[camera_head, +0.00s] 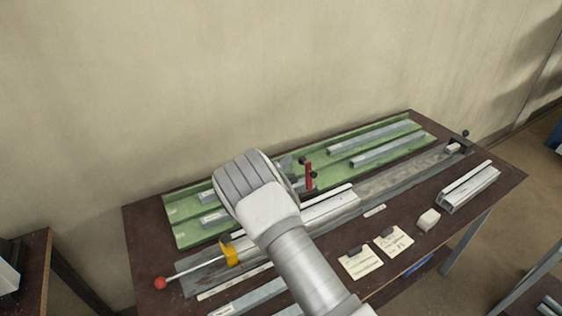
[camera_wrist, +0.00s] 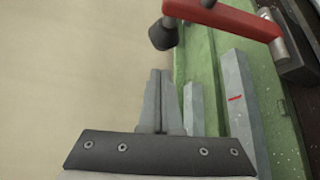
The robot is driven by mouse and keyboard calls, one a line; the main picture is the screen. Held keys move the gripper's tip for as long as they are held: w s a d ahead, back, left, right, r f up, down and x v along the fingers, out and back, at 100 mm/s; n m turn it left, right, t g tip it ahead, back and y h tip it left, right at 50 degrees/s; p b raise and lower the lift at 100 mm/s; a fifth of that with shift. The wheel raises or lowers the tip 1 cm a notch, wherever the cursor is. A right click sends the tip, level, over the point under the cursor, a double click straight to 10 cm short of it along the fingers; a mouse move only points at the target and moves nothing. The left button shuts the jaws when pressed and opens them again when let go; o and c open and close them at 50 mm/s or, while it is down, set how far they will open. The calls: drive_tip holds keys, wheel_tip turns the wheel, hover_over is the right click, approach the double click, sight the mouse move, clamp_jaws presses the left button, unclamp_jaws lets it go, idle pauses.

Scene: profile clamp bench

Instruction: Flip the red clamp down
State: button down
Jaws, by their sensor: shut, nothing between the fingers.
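The red clamp (camera_head: 308,176) stands upright on the bench in the head view, just right of my wrist, with a dark part at its upper end. In the wrist view its red arm (camera_wrist: 228,18) crosses the top right, with a black tip (camera_wrist: 163,34) at its left end and a metal pivot at its right. My gripper (camera_wrist: 160,75) is shut and empty, with its fingers together, below and left of the black tip. A gap shows between them in the picture. In the head view my wrist hides most of the gripper and the clamp's left surroundings.
A green tray (camera_head: 177,238) with several grey metal bars lies along the back of the dark table (camera_head: 140,220). A long profile (camera_head: 335,208) runs along the middle. A yellow block (camera_head: 229,254) and red ball knob (camera_head: 160,283) are at left. Cards (camera_head: 360,262), a white block (camera_head: 428,219) and another profile (camera_head: 468,187) lie in front.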

sight(307, 175)
drive_tip(key=shift+s+d+r+p, duration=0.4)
drive_tip(key=shift+s+d, duration=0.3)
drive_tip(key=shift+d, duration=0.15)
drive_tip(key=shift+s+f+b, duration=0.1)
drive_tip(key=shift+b, duration=0.75)
drive_tip(key=shift+s+d+t+b, duration=0.1)
drive_tip(key=shift+t+b, duration=0.2)
